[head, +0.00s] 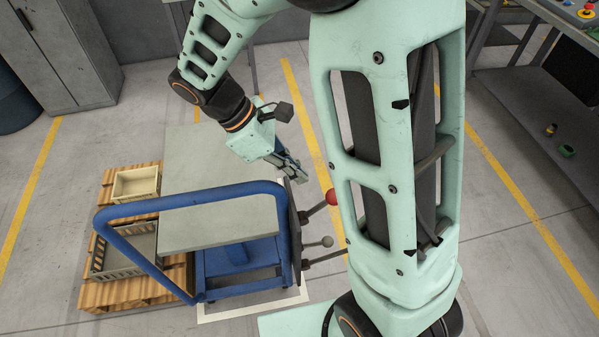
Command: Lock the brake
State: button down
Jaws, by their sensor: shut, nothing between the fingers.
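A cart with a blue push handle (180,198) and a grey top (205,228) stands left of the middle. A dark upright panel (294,230) at its right side carries several levers. One lever ends in a red ball (333,196), one in a grey ball (327,241), and a dark one (318,257) sits lowest. I cannot tell which part is the brake. My gripper (301,177) is shut and empty, pointing down and right, above and left of the red ball. It appears apart from the ball. My large arm link hides the area right of the levers.
A wooden pallet (88,294) with a cream bin (136,183) and a grey crate (108,270) lies left of the cart. A grey cabinet (62,55) stands at the back left. A workbench shelf (520,100) is at the right.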

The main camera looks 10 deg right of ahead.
aim_at(331, 198)
jog(key=x, duration=0.7)
jog(key=shift+d+f, duration=0.15)
jog(key=shift+f, duration=0.05)
jog(key=shift+d, duration=0.15)
